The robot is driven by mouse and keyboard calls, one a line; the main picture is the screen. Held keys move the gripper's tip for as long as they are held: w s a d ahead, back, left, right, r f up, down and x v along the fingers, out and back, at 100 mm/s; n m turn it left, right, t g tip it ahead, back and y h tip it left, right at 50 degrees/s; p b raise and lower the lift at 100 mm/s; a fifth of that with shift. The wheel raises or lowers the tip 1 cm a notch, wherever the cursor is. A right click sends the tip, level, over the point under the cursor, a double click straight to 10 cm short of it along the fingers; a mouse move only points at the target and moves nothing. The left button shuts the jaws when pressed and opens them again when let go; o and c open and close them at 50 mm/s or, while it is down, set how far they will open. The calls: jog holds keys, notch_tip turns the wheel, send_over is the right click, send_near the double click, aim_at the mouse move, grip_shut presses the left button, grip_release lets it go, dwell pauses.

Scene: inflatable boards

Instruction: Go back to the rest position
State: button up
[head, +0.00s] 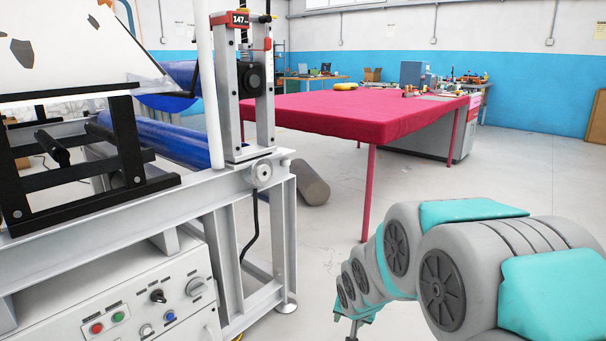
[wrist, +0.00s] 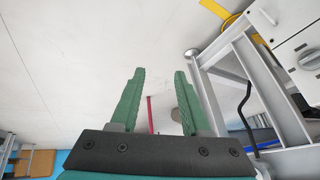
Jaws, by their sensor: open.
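My gripper (wrist: 158,100) shows in the wrist view with its two green fingers apart and nothing between them. Behind the fingers is pale floor. In the head view my grey and teal arm reaches from the lower right towards the bottom middle. The gripper end (head: 352,325) shows there only in part, low at the bottom edge, right of the machine frame. The fingertips are cut off in that view.
A machine with a white frame (head: 235,180) and a control panel (head: 130,315) stands close on the left. A red-covered table (head: 340,115) stands ahead. A grey cylinder (head: 312,183) lies on the floor. Open floor (head: 325,235) lies between machine and table.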

jog(key=s+d+r+n+g, duration=0.1)
jog(key=s+g, duration=0.3)
jog(key=s, duration=1.3)
jog(key=s+d+r+n+g, duration=0.2)
jog(key=s+d+r+g, duration=0.1)
jog(key=s, duration=1.5)
jog(key=shift+s+d+r+n+g, duration=0.2)
jog(key=shift+d+r+n+g, duration=0.1)
jog(key=shift+r+g, duration=0.15)
